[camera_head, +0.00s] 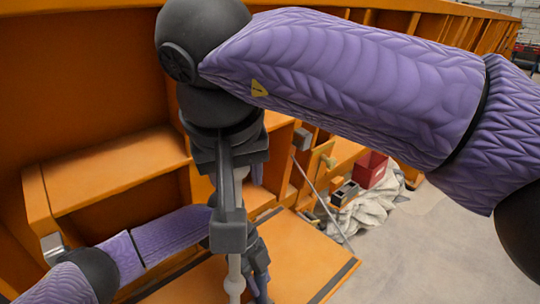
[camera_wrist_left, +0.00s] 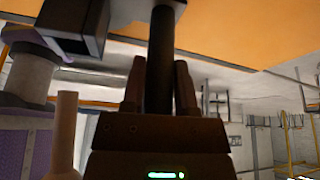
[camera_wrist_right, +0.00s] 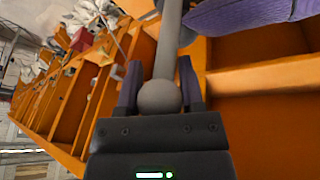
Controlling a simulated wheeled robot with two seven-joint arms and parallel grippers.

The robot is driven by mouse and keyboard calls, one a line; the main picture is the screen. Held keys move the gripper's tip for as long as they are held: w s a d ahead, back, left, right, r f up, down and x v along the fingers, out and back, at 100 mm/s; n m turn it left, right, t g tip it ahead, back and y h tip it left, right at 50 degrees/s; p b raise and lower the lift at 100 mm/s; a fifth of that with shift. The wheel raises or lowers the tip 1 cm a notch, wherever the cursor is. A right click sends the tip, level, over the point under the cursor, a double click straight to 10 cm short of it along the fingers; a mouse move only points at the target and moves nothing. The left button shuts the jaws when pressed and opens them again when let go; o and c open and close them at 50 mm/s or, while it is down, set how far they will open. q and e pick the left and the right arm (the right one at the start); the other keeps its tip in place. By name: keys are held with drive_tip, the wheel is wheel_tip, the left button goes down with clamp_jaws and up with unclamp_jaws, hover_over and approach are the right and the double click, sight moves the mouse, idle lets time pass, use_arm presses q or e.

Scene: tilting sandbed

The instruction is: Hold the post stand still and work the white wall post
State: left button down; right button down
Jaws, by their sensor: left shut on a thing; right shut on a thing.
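The white wall post (camera_head: 234,284) is a pale grey rod with a rounded bulge, seen low in the head view below my right gripper (camera_head: 229,236). In the right wrist view the post (camera_wrist_right: 169,30) has a ball-shaped part between the shut fingers of that gripper (camera_wrist_right: 160,88). My left gripper (camera_head: 258,262) is just right of the pale post, lower in the head view. In the left wrist view its fingers (camera_wrist_left: 160,85) are shut on a dark upright post, seemingly part of the post stand (camera_wrist_left: 161,50). The stand's base is hidden.
Orange shelves and walls (camera_head: 110,170) stand close behind and left. An orange board (camera_head: 305,268) lies low at right. A red box (camera_head: 370,169) and crumpled grey cloth (camera_head: 372,207) lie further right. A thin rod (camera_head: 322,203) leans nearby. Grey floor at right is clear.

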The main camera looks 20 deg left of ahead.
use_arm(q)
drive_tip(key=shift+c, duration=1.4)
unclamp_jaws()
use_arm(e)
drive_tip(key=s+d, duration=0.2)
drive_tip(key=d, duration=0.3)
drive_tip(key=shift+s+d, duration=0.2)
drive_tip(key=shift+d, duration=0.2)
